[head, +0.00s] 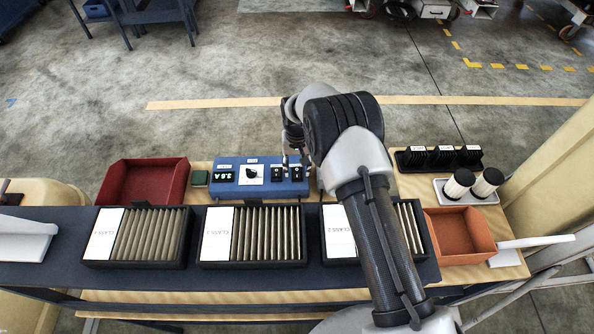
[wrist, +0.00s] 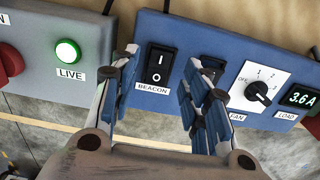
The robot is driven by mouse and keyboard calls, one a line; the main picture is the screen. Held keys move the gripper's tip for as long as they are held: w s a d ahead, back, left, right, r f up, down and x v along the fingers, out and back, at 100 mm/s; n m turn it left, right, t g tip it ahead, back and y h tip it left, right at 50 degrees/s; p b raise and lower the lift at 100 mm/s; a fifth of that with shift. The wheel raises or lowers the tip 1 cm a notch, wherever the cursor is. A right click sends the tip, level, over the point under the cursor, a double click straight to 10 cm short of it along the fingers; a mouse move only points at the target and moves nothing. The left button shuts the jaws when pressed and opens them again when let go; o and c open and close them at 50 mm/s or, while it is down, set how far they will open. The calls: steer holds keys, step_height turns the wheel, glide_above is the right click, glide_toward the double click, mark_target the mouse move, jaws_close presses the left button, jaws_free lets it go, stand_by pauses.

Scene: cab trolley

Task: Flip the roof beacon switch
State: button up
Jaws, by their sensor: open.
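The beacon switch (wrist: 158,66) is a black rocker marked I and O, above a BEACON label on a blue panel (wrist: 215,25). In the wrist view it shows between my open fingers, with nothing held. Which side of the rocker is pressed in, I cannot tell. In the head view the blue panel (head: 226,187) stands at the back of the bench. My gripper (head: 293,158) is over its right end, close to the beacon switch (head: 297,174). Whether a fingertip touches the panel is unclear.
Beside the beacon switch are the fan switch (wrist: 212,68), partly behind a finger, a white-faced knob (wrist: 259,88) and a load display (wrist: 300,97). A grey box with a lit green LIVE lamp (wrist: 67,51) adjoins. A red bin (head: 146,183) stands left of the panel.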

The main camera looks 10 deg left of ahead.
mark_target(297, 175)
steer(key=shift+f, duration=1.4)
steer(key=shift+c, duration=0.3)
jaws_close()
steer(key=shift+w+f+b, duration=0.1)
steer(key=shift+f+b, duration=0.1)
steer(key=shift+b, duration=0.45)
steer(key=shift+g+b, duration=0.4)
steer(key=shift+b, duration=1)
steer(key=shift+r, duration=0.25)
steer(key=shift+o, duration=0.3)
jaws_free()
